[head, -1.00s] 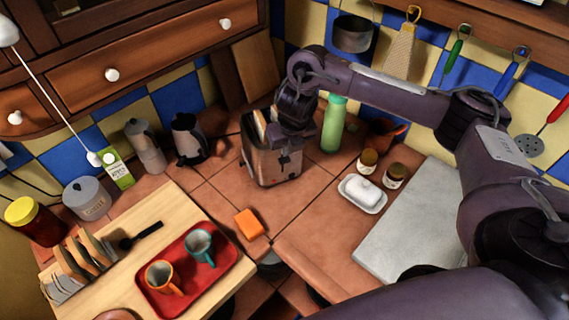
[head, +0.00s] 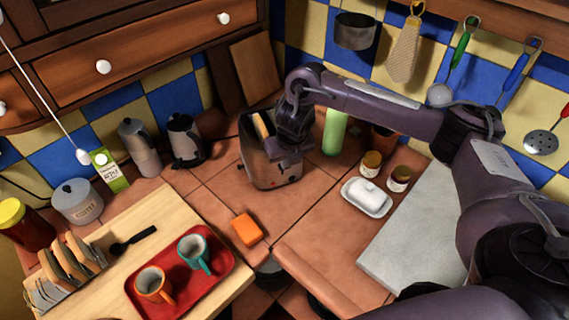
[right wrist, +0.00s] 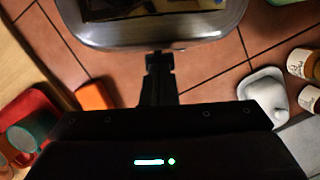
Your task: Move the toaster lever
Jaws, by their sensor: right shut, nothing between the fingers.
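The metal toaster (head: 257,164) stands on the tiled counter in the middle of the head view, with bread (head: 262,127) showing in its top. My right gripper (head: 290,154) is in front of the toaster's right-hand end and hides much of that face. The lever itself cannot be made out. In the right wrist view the shut, empty fingers (right wrist: 158,66) point at the toaster's rounded metal edge (right wrist: 150,40). The tips are at or very close to it; contact cannot be told. My left gripper is not in view.
A green bottle (head: 334,132) stands close behind my right gripper. A white butter dish (head: 366,197) and two jars are to the right. An orange sponge (head: 247,230) lies in front, beside a red tray (head: 215,272) with two mugs. A kettle (head: 186,140) is left.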

